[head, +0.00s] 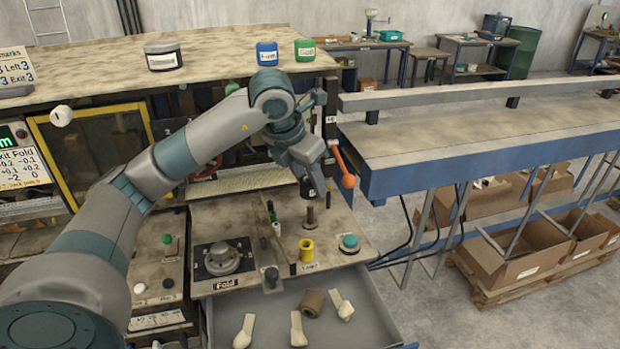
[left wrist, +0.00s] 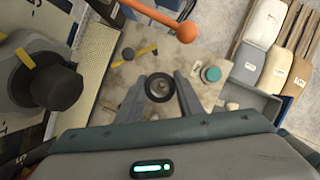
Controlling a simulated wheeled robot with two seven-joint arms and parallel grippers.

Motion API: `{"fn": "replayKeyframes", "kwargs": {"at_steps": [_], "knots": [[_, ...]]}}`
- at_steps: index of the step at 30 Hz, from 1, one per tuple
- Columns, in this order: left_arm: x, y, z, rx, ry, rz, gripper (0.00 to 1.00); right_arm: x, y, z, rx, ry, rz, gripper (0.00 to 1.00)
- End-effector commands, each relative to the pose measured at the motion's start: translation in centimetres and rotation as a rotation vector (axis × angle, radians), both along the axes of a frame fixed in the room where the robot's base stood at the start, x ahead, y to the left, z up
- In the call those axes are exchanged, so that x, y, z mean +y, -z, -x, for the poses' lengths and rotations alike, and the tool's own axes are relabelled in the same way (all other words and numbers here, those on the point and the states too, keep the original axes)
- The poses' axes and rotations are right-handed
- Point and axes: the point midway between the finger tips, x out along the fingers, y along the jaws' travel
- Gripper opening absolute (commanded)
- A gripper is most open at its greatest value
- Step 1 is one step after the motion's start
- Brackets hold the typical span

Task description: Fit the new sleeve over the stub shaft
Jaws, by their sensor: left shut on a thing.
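My left gripper (head: 309,178) reaches in from the upper left and points down over the work plate. It is shut on a dark sleeve (head: 307,190). In the left wrist view the sleeve (left wrist: 159,87) shows as a black ring between the two fingers (left wrist: 160,95), with a lighter centre. The brown stub shaft (head: 310,216) stands upright on the plate just below the sleeve. The sleeve's lower end looks close above the shaft top; I cannot tell whether they touch. My right gripper is not in view.
A yellow cup (head: 306,250) and a teal button (head: 349,243) stand on the plate near the shaft. An orange-knobbed lever (head: 345,170) is just right of the gripper. An open drawer (head: 375,310) holds a brown cylinder (head: 311,303) and several white pieces.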

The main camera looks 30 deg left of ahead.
Motion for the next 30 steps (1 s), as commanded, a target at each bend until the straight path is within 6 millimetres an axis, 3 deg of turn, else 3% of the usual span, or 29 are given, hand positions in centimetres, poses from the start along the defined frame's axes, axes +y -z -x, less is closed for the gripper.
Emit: {"fn": "replayKeyframes", "kwargs": {"at_steps": [30], "knots": [[0.0,4.3,0.0,-0.001,0.0,0.0,0.1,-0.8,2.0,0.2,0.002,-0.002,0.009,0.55]]}}
